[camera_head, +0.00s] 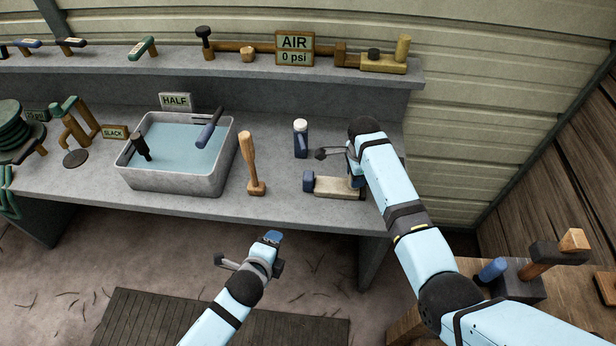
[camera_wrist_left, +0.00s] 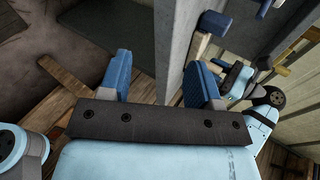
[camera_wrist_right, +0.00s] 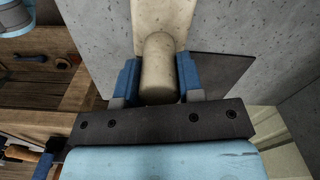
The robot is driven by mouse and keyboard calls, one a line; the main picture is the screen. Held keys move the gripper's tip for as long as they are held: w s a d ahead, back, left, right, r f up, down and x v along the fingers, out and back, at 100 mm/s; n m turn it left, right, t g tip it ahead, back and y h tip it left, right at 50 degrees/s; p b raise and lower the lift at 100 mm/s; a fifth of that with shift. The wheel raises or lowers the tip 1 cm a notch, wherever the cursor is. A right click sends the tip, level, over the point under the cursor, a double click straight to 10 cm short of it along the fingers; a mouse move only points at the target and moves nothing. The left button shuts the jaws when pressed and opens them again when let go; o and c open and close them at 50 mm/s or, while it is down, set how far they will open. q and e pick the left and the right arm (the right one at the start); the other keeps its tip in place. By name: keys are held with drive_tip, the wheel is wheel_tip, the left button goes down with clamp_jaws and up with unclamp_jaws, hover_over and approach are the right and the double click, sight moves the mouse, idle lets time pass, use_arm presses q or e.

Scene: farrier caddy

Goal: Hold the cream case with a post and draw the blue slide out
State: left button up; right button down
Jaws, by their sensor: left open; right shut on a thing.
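The cream case (camera_head: 333,188) lies flat on the grey bench near its right front. The blue slide (camera_head: 308,181) shows as a blue block at the case's left end; the rest of it is hidden. My right gripper (camera_head: 356,180) is over the case's right end. In the right wrist view its blue fingers are shut on the cream post (camera_wrist_right: 158,65), which stands up from the case (camera_wrist_right: 160,15). My left gripper (camera_head: 273,238) is open and empty, in front of the bench edge and to the left of the case. Its two blue fingers (camera_wrist_left: 160,85) are spread apart in the left wrist view.
A grey water trough (camera_head: 175,182) is farther left. The bench front between the upright tool and the case is clear.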

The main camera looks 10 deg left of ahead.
use_arm(q)
drive_tip(key=w+d+r+m, duration=0.2)
drive_tip(key=w+d+m, duration=0.1)
drive_tip(key=w+m, duration=0.25)
drive_tip(key=m+t+y, duration=0.2)
drive_tip(key=m+t, duration=0.1)
drive_tip(key=m, duration=0.7)
approach(308, 178)
drive_tip(key=x, duration=1)
